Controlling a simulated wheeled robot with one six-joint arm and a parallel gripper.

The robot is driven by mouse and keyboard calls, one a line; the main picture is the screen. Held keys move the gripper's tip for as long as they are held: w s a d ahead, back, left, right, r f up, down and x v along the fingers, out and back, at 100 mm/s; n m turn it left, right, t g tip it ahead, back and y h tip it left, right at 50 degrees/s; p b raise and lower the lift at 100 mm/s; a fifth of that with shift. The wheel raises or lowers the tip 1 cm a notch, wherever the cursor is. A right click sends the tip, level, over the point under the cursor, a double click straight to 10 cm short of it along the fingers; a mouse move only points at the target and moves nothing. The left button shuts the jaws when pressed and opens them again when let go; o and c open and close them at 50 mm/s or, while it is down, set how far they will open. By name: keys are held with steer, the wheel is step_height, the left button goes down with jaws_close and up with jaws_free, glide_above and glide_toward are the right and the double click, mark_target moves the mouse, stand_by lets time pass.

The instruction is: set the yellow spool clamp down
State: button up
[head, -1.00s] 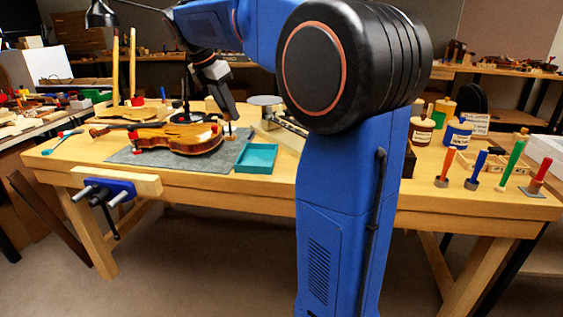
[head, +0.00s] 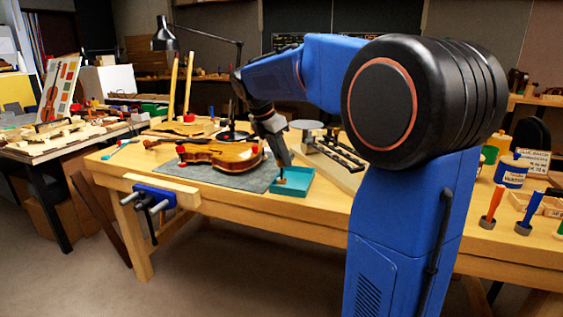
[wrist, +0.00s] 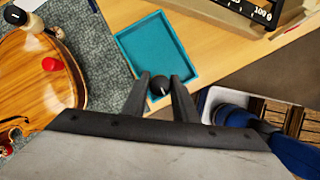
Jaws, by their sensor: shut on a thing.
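My gripper (head: 284,164) is shut on a small spool clamp (head: 282,181) and holds it upright over the teal tray (head: 303,193). In the wrist view the clamp shows from above as a dark round knob (wrist: 160,86) with a white mark, between the fingertips (wrist: 160,90). Its yellow colour is not clear in either view. The knob overlaps the tray's near edge in the wrist view. The tray (wrist: 180,76) is otherwise empty. Whether the clamp touches the tray floor I cannot tell.
A violin body (head: 225,155) with several clamps, one with a red knob (wrist: 50,64), lies on the grey mat (head: 200,174) left of the tray.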

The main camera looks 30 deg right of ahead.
steer(key=shift+f, duration=0.9)
steer(key=shift+f, duration=0.1)
steer(key=o, duration=1.1)
steer(key=shift+c, duration=0.2)
steer(key=v, duration=1.2)
steer(key=s+a+f+m+t+y, duration=0.1)
steer(key=s+a+f+m, duration=0.2)
steer(key=s+f+m, duration=0.3)
steer(key=s+a+f+m+t+y, duration=0.2)
steer(key=s+f+m, duration=0.4)
steer(key=s+f, duration=0.4)
steer(key=s+a+f+m+t+y, duration=0.1)
steer(key=s+a+f+m, duration=0.4)
steer(key=s, duration=0.9)
step_height(320, 180, down, 3)
steer(key=shift+f+m+y, duration=0.1)
steer(key=shift+m+y, duration=0.2)
steer(key=shift+m, duration=0.6)
